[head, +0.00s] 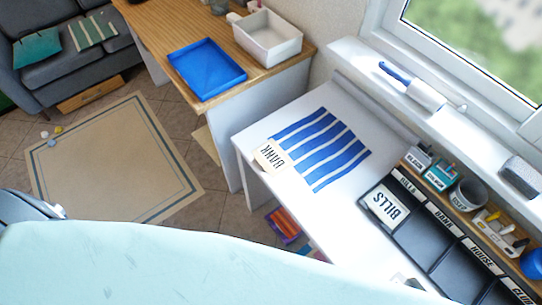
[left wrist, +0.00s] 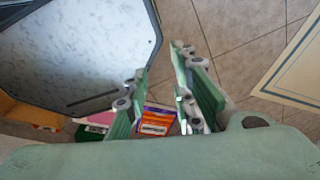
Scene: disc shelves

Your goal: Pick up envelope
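A cream envelope marked "BANK" (head: 270,156) lies on the white desk (head: 255,190) by its left edge, touching the left side of a blue-and-white striped mat (head: 322,150). A second envelope marked "BILLS" (head: 387,207) sits at the first compartment of a black sorter (head: 410,238). My left gripper (left wrist: 160,78) shows in the left wrist view with its two green fingers apart and nothing between them. It points down towards the tiled floor, and no envelope shows in that view. My right gripper is not in view.
A wooden table with a blue tray (head: 207,68) and a white bin (head: 267,38) stands behind the desk. Cups and stationery stand on a wooden ledge behind the sorter. An orange and purple item (head: 284,225) is low under the desk. A rug (head: 110,160) lies left.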

